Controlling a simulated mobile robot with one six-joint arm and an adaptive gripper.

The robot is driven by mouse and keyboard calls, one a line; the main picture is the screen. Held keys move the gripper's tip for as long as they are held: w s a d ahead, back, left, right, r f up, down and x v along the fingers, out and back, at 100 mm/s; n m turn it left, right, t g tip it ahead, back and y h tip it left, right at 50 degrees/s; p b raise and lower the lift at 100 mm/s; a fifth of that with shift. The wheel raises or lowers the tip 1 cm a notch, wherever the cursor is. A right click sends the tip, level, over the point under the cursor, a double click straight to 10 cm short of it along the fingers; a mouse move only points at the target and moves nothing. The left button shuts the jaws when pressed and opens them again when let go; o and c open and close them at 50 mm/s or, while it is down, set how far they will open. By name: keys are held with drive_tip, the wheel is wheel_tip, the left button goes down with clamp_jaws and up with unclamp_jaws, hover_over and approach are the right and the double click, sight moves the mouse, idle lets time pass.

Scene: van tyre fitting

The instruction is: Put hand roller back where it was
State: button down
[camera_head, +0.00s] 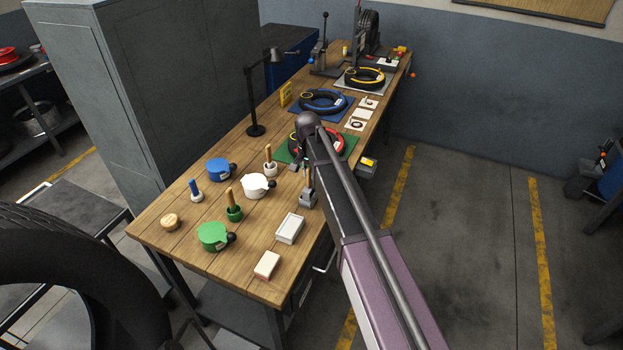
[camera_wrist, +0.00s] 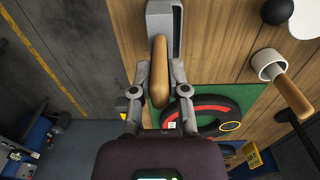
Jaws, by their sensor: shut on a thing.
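The hand roller shows its wooden handle (camera_wrist: 160,75) in the middle of the wrist view. My gripper (camera_wrist: 159,66) is shut on this handle, with one finger on each side. The far end of the handle overlaps a grey holder (camera_wrist: 164,18); whether the roller is seated in it or just above it, I cannot tell. The roller's head is hidden. In the head view the grey holder (camera_head: 308,199) stands near the bench's right edge, and my gripper (camera_head: 307,168) is right above it, partly hidden by my arm.
The wooden bench (camera_head: 190,240) carries a white pot (camera_head: 256,187), a blue pot (camera_head: 218,169), a green pot (camera_head: 212,236) and brushes in small cups. A white box (camera_head: 289,229) sits in front of the holder. A tyre on a green mat (camera_wrist: 233,97) lies beside my gripper. A lamp (camera_head: 254,100) stands behind.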

drive_tip(key=shift+w, duration=0.55)
drive_tip(key=shift+w+f+b, duration=0.15)
drive_tip(key=shift+f+b, duration=1.65)
drive_tip(key=shift+f, duration=0.15)
drive_tip(key=c, duration=0.6)
unclamp_jaws()
drive_tip(key=shift+c, duration=0.2)
wheel_tip(320, 180, up, 12)
drive_tip(key=p, duration=1.2)
drive_tip(key=shift+a, duration=0.1)
